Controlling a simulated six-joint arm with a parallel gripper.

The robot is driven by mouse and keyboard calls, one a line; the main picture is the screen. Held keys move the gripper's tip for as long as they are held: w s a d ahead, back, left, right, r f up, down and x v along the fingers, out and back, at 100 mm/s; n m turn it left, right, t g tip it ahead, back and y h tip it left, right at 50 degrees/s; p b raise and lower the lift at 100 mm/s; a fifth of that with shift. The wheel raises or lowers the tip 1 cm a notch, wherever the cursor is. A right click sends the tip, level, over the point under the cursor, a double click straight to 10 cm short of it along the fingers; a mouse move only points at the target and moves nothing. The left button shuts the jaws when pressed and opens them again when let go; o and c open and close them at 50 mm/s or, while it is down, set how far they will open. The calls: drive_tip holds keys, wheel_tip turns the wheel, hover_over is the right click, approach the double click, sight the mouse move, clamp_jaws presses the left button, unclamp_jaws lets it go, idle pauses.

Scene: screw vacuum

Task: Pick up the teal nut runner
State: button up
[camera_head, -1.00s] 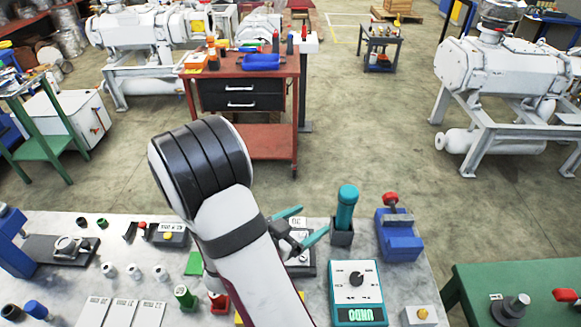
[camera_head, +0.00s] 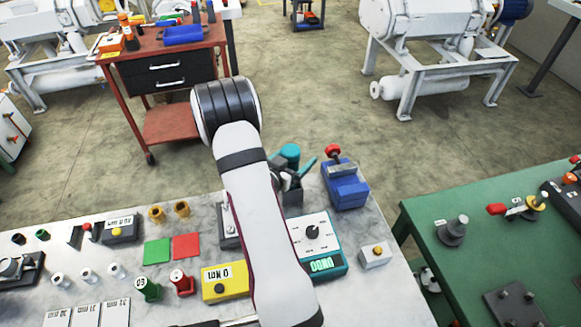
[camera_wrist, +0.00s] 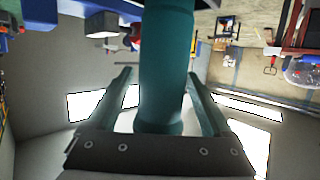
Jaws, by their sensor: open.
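The teal nut runner (camera_head: 290,153) stands at the back of the grey bench, partly hidden by my gripper and arm. In the wrist view the nut runner (camera_wrist: 167,60) is a thick teal cylinder filling the middle. My gripper (camera_head: 294,164) is at the nut runner, with one teal finger showing to its right. In the wrist view my gripper (camera_wrist: 158,82) is open, with one finger on each side of the nut runner. Gaps show between the fingers and the cylinder. The nut runner's lower end and holder are hidden in the head view.
A blue fixture with a red knob (camera_head: 345,185) stands close right of my gripper. A teal-edged dial box (camera_head: 318,243) and a yellow box (camera_head: 225,281) sit in front. A green table (camera_head: 470,270) is at right. Open floor lies behind the bench.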

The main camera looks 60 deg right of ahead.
clamp_jaws()
idle(0.3)
